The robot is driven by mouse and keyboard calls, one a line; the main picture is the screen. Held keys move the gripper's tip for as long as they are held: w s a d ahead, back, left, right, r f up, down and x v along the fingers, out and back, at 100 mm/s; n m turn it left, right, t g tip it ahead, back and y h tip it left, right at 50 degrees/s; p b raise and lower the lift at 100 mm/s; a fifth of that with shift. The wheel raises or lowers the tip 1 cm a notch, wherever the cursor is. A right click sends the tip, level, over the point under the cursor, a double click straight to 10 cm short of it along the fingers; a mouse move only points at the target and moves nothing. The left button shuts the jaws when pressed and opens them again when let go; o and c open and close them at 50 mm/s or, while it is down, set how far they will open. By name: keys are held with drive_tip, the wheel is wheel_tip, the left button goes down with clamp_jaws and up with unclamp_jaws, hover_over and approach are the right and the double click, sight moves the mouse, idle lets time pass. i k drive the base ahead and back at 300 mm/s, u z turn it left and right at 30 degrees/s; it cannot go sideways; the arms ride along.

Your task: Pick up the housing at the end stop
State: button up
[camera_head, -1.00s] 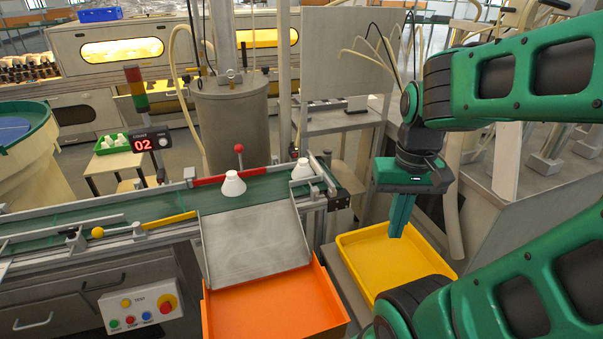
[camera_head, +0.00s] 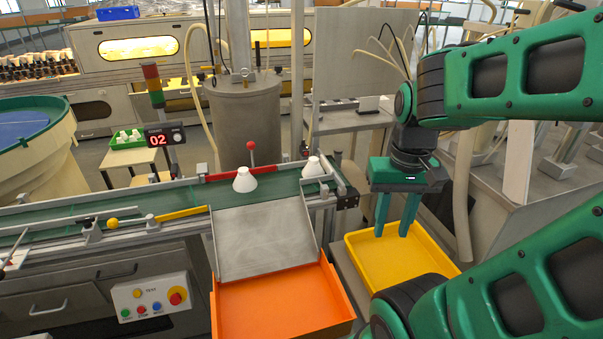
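A white cone-shaped housing (camera_head: 313,167) stands at the right end of the green conveyor belt (camera_head: 130,209), by the end stop (camera_head: 338,175). A second white housing (camera_head: 245,180) stands upright on the belt to its left, above the metal chute. My gripper (camera_head: 394,231) hangs to the right of the conveyor, above the yellow tray (camera_head: 352,262). Its two green fingers point down, apart, with nothing between them.
A sloping metal chute (camera_head: 263,243) leads from the belt into an orange bin (camera_head: 275,306). A red-knobbed lever (camera_head: 251,147) and a red rail stand behind the belt. A button box (camera_head: 153,298) hangs at the front left.

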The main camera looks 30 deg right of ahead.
sight(313, 168)
drive_tip(key=k, duration=0.9)
drive_tip(key=z, duration=0.5)
drive_tip(key=i, duration=1)
drive_tip(key=u, duration=0.05)
